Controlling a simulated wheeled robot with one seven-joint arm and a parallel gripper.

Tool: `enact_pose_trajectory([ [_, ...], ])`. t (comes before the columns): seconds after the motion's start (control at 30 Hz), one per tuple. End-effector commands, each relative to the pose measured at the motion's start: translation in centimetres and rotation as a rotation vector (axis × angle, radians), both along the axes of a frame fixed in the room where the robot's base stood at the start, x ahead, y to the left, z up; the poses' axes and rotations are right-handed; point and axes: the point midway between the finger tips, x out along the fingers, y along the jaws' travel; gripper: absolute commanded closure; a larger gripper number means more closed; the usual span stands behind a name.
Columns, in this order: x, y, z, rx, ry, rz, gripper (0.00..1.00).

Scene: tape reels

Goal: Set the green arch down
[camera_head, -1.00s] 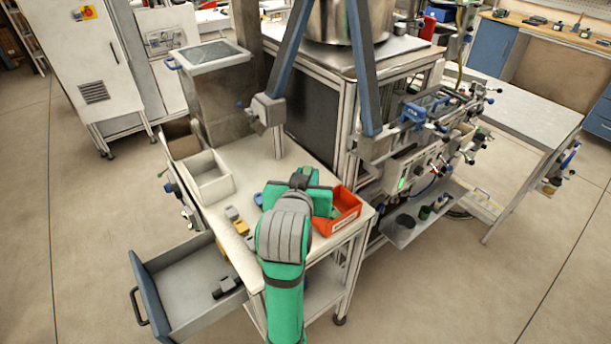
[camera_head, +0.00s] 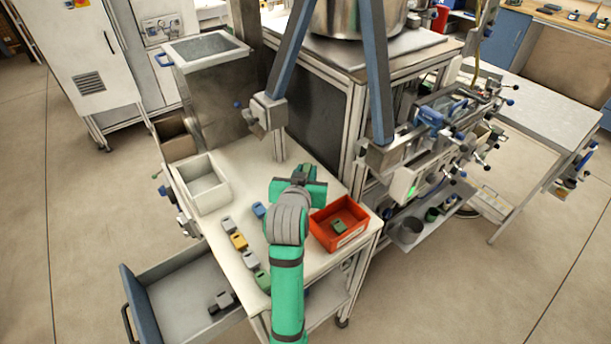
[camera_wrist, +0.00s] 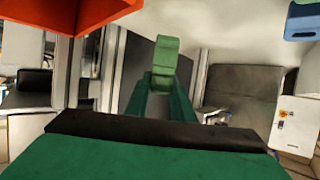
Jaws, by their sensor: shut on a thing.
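My gripper (camera_wrist: 165,95) is shut on the green arch (camera_wrist: 165,60), a light green block between the fingertips in the wrist view. In the head view my gripper (camera_head: 304,178) is over the table between the blue block and the red bin. The held arch is mostly hidden there by my wrist. The gap between the arch and the tabletop cannot be told. Another green piece (camera_head: 339,227) lies in the red bin (camera_head: 322,243). One more green piece (camera_head: 263,281) lies at the near end of a row of blocks.
The white worktable (camera_head: 296,262) carries a grey block (camera_head: 228,223), a yellow block (camera_head: 238,242), another grey block (camera_head: 251,260) and a blue block (camera_head: 259,210). A white open bin (camera_head: 205,195) stands at the left. An open drawer (camera_head: 185,290) juts out below.

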Motion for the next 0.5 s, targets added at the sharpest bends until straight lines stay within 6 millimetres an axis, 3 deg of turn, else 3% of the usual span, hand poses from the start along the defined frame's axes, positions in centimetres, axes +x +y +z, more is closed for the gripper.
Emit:
enact_pose_trajectory([
  [0.33,0.4,0.2,-3.6,-0.001,0.002,0.002,1.0],
  [0.5,0.4,0.3,-4.2,0.0,0.0,0.003,1.0],
])
